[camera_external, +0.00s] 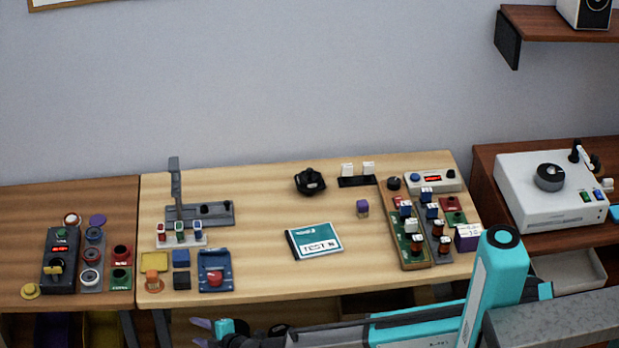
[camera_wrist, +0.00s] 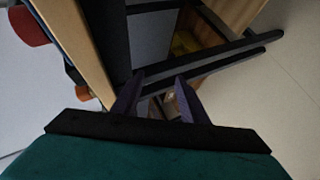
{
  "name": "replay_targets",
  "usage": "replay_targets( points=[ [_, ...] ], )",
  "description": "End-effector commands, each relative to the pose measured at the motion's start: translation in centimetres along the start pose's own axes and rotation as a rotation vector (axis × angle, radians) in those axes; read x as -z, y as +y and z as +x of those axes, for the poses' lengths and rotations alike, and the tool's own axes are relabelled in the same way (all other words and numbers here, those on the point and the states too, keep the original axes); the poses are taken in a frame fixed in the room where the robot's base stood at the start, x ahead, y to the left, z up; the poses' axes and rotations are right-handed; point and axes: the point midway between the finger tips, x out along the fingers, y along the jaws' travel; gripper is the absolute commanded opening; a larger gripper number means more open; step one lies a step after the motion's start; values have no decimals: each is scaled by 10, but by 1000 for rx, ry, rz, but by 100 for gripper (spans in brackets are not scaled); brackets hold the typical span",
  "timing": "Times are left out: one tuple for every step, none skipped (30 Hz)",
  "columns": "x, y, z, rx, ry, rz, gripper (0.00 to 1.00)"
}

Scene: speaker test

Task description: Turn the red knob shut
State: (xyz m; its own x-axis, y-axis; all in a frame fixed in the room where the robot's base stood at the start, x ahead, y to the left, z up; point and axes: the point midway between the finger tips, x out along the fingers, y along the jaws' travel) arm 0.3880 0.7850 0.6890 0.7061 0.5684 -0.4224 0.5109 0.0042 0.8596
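A red knob (camera_external: 215,279) sits on a blue base (camera_external: 214,257) near the front edge of the light wood table. Red round parts also show on the left panels, so I cannot be sure which one the task names. In the wrist view a red round part (camera_wrist: 28,26) shows at the upper left, beside the table edge. My gripper (camera_external: 197,333) is low at the front, below the table edge and apart from the knob. In the wrist view its two purple fingers (camera_wrist: 156,92) are spread with nothing held between them.
An orange button (camera_external: 152,280) and dark blue blocks (camera_external: 181,258) stand left of the knob. A grey lever fixture (camera_external: 205,214) is behind it. A TEST case (camera_external: 315,241) lies at mid-table. The table's wooden edge (camera_wrist: 70,45) and dark frame bars (camera_wrist: 215,58) are close to my fingers.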

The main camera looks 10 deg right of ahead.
Motion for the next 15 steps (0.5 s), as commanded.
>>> replay_targets(
  points=[
    [36,16,-10,-5,44,2,40],
    [50,23,-15,-6,66,5,40],
    [68,34,-22,-6,91,13,40],
    [80,41,-26,-3,108,22,40],
    [90,51,-30,-2,124,33,40],
    [101,64,-34,3,140,53,40],
    [108,75,-37,7,151,70,40],
    [114,86,-39,12,161,89,40],
    [119,103,-42,19,172,119,40],
    [122,116,-43,25,178,144,40],
    [123,129,-44,31,184,168,40],
    [124,145,-45,39,192,204,40],
    [124,157,-45,45,196,228,40],
    [123,169,-45,50,200,254,40],
    [122,185,-46,56,207,287,40]
  ],
)
